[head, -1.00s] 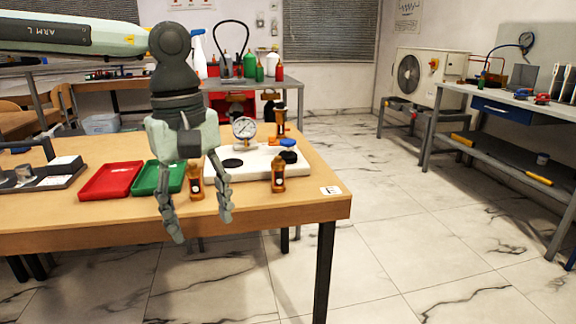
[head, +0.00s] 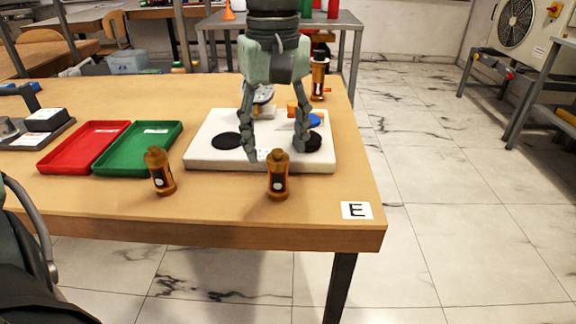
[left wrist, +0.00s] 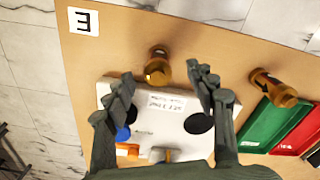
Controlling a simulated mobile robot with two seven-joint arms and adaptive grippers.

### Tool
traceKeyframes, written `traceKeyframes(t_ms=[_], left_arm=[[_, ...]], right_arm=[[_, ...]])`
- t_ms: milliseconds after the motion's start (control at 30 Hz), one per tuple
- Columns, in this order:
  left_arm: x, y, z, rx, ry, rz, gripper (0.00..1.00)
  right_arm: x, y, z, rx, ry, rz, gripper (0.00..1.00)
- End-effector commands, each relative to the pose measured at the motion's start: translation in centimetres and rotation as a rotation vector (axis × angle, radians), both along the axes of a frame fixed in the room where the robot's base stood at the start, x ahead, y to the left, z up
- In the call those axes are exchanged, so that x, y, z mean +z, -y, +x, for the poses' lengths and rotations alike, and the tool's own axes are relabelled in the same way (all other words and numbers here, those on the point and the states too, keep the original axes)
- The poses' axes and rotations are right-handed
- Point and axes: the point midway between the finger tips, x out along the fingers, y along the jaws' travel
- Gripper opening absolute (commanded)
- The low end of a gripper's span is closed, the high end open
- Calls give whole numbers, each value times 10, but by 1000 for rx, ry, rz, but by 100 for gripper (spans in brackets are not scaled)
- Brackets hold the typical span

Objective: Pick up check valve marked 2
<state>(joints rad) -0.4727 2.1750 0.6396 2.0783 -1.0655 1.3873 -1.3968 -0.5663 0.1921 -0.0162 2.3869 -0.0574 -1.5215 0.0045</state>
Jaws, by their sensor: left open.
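Two amber-brown valves stand upright along the front of the table: a right one (head: 278,175) and a left one (head: 160,172). A third valve (head: 319,78) stands at the back right. Their number marks are too small to read. My left gripper (head: 277,148) points down, open and empty, over the front of the white board, just behind the right front valve. In the left wrist view the right front valve (left wrist: 158,66) shows beyond and between the fingertips, apart from them. The left front valve (left wrist: 275,88) is farther right. My right gripper is not in view.
The white board (head: 205,155) carries black round pads, a blue part and a gauge mostly hidden by my gripper. Red (head: 80,148) and green (head: 138,148) trays lie to the left. A card marked E (head: 356,210) lies at the front right corner, with bare wood around it.

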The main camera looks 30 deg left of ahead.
Motion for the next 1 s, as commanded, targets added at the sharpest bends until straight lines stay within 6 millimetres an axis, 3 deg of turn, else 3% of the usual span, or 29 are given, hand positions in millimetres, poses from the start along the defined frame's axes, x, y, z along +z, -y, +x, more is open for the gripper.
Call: traceKeyframes(t_ms=[400, 733, 1000], left_arm=[[-57, 0, 6, 0, -3, -1, 56], [-65, 0, 7, 2, 0, -1, 56], [-64, 0, 7, 1, 0, -1, 24]], right_arm=[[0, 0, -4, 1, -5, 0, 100], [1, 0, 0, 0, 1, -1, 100], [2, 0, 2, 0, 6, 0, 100]])
